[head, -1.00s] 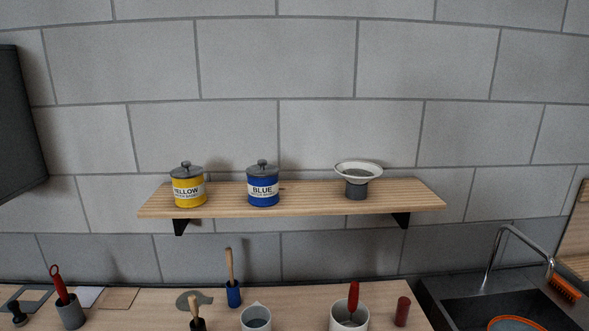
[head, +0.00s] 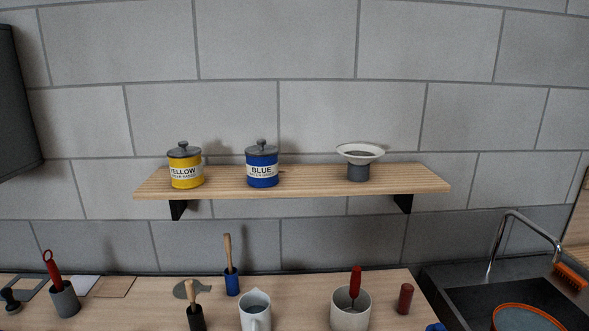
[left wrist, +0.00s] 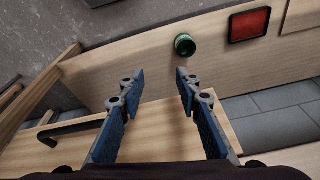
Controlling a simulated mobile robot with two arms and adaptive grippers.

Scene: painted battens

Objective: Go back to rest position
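Neither gripper shows in the head view. In the left wrist view my left gripper (left wrist: 160,90) is open, its two blue fingers apart with nothing between them. It points toward a wooden board (left wrist: 140,65) that carries a small green round piece (left wrist: 185,45) and a red square panel (left wrist: 249,25). My right gripper is in neither view.
A wall shelf (head: 310,179) holds a yellow tin (head: 185,166), a blue tin (head: 262,165) and a white dish on a grey base (head: 359,155). The counter (head: 140,312) below holds a white jug (head: 255,312), a pot (head: 350,310) and a red cylinder (head: 405,298). A sink (head: 475,305) lies right.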

